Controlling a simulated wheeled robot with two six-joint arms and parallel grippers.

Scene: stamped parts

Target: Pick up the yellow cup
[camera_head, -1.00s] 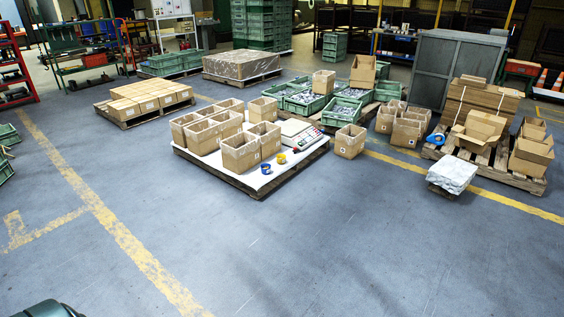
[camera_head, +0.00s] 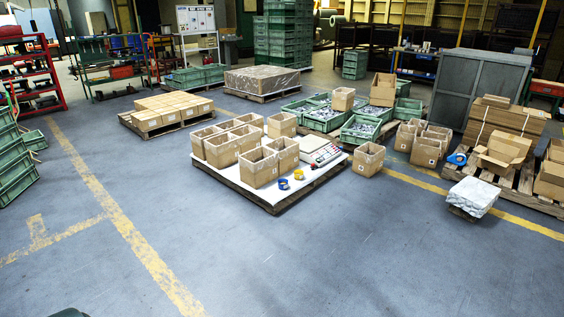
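The small yellow cup (camera_head: 298,174) sits on the white sheet over a low pallet (camera_head: 272,207), near its front edge. A small blue item (camera_head: 284,184) lies just left of and in front of it. Both are small in the picture, so their exact shape is hard to tell. Neither of my grippers is in view.
Open cardboard boxes (camera_head: 258,167) stand on the same pallet behind and left of the cup. A scale (camera_head: 318,151) sits behind it. A wrapped block (camera_head: 473,196) and a loaded pallet stand at the right. The blue-grey floor (camera_head: 290,265) in front is clear.

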